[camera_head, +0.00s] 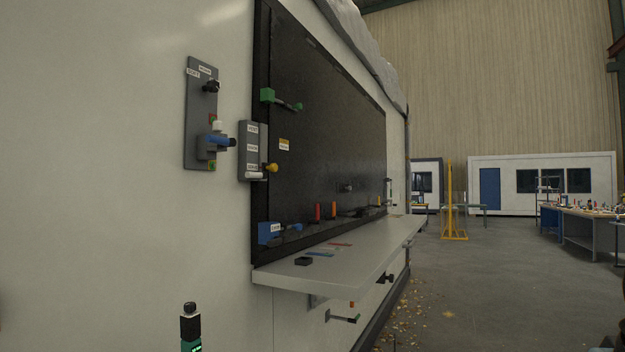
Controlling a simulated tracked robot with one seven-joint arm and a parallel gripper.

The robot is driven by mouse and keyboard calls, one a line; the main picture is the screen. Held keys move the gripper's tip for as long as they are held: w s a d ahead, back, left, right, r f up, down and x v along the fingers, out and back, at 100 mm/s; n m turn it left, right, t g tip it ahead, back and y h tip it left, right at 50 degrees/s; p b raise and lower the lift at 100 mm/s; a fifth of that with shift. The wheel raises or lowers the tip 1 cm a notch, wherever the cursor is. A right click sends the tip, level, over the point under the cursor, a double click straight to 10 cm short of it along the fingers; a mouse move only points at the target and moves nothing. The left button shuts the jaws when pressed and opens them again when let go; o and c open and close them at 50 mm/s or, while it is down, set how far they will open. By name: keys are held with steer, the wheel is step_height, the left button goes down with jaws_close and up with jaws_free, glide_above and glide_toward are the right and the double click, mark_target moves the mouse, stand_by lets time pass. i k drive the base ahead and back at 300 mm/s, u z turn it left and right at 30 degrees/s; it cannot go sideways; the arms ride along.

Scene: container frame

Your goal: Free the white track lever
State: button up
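A grey plate (201,125) with small labels is fixed upright on the white wall at the left. My gripper is not in view.
A grey shelf (345,262) juts out below the dark panel (325,120), with small items on it. A green lever (282,101) and a blue block (272,232) are on the panel. A black and green upright device (190,328) stands at the bottom. Open floor lies to the right.

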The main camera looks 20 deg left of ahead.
mark_target(249, 174)
steer(key=u, duration=0.1)
steer(key=i, duration=1.85)
steer(key=u, duration=0.9)
